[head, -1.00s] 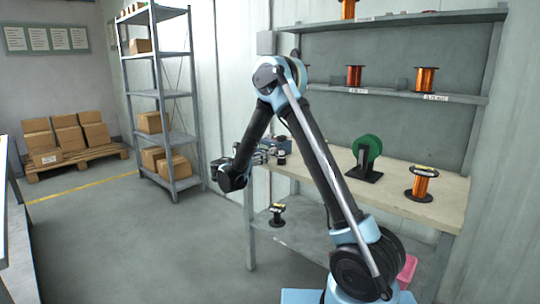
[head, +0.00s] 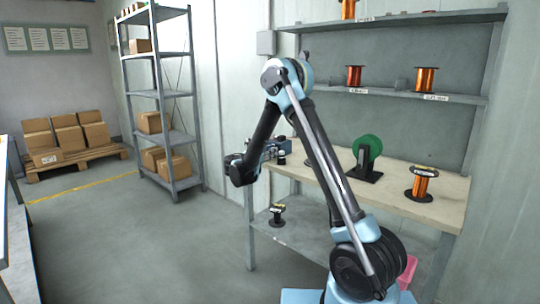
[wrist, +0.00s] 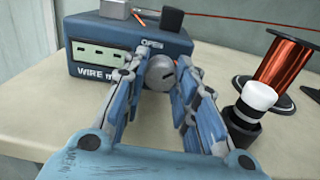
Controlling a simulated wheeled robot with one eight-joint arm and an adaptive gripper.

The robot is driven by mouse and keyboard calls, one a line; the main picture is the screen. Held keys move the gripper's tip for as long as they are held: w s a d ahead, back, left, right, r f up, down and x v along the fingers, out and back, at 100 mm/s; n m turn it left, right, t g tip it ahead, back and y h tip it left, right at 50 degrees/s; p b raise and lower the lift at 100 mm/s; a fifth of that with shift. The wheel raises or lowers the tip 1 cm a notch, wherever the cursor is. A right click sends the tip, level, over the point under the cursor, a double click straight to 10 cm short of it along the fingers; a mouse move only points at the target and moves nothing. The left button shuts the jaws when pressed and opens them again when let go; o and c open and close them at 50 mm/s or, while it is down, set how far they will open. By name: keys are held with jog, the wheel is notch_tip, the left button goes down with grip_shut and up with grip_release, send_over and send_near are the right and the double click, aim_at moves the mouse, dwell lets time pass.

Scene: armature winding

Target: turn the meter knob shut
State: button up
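The wire meter (wrist: 110,45) is a blue box on the workbench, with display windows on its front. My gripper (wrist: 163,66) is open in front of the meter, one finger left and one right of the knob. A gap shows between knob and fingers; whether either finger touches it is unclear. In the head view my gripper (head: 263,150) is too small to read.
A copper wire spool (wrist: 285,62) and a black post with a white cap (wrist: 250,110) stand right of the gripper. A red wire runs behind. The workbench (head: 400,200) also bears a green reel (head: 367,148) and another copper spool (head: 421,184).

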jog(key=shift+c, duration=1.4)
jog(key=shift+m, duration=0.3)
jog(key=m, duration=0.4)
jog(key=o, duration=1.1)
